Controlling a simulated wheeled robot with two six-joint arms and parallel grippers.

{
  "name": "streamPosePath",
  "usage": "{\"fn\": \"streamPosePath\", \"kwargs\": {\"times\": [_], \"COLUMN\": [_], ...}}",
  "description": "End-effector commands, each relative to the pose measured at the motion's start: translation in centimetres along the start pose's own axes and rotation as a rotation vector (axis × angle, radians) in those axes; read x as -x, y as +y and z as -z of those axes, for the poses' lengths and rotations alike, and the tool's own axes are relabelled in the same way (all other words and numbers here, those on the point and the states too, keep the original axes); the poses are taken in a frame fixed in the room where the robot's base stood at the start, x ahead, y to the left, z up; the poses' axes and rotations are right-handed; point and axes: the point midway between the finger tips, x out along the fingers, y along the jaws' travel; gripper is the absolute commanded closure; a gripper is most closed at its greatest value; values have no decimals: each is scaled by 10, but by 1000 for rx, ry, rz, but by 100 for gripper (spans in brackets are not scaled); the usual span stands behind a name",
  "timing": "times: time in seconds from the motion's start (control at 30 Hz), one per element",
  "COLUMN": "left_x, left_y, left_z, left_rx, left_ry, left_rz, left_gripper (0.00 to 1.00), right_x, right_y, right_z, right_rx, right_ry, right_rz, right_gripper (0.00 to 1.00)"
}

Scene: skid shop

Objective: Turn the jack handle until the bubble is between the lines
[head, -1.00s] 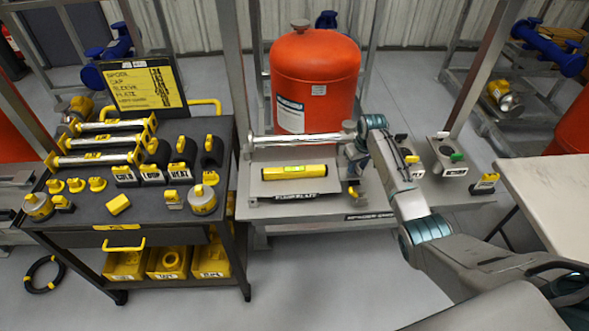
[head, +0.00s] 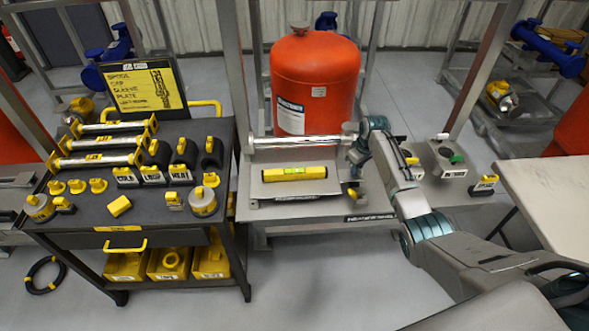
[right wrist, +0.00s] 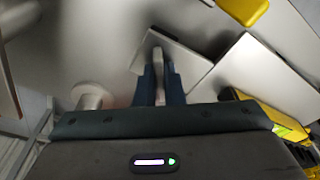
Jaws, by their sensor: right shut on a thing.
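A yellow spirit level (head: 278,175) with a green vial (head: 295,171) lies on a grey plate (head: 272,189) on the metal skid. The bubble is too small to place against the lines. The level also shows, cut off, at the right of the right wrist view (right wrist: 262,113). My right gripper (head: 355,163) is just right of the plate, pointing down. In the right wrist view its two dark blue fingers (right wrist: 159,82) are shut on a grey bar, the jack handle (right wrist: 158,62). The jack is mostly hidden behind the gripper in the head view. My left gripper is out of view.
A shiny pipe spool (head: 300,142) lies behind the plate, in front of a red tank (head: 315,85). A dark cart (head: 95,221) with several yellow-marked parts stands left. A pale table (head: 555,195) is far right.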

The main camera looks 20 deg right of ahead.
Motion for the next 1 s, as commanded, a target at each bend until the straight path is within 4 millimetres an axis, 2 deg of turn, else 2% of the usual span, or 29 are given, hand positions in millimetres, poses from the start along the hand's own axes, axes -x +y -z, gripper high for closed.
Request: {"fn": "streamPosePath", "kwargs": {"times": [0.23, 0.53, 0.87, 1.0], "left_x": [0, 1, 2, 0], "left_y": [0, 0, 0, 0], "left_z": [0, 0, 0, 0], "left_rx": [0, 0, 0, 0], "left_ry": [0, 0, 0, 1], "left_rz": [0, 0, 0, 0], "left_gripper": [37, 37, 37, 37], "right_x": [1, 2, 2, 2], "right_y": [1, 1, 1, 2], "right_z": [1, 1, 2, 2], "right_rx": [13, 269, 298, 390], "right_ry": [2, 3, 4, 3], "right_rz": [0, 38, 41, 54], "right_gripper": [100, 100, 100, 100]}}
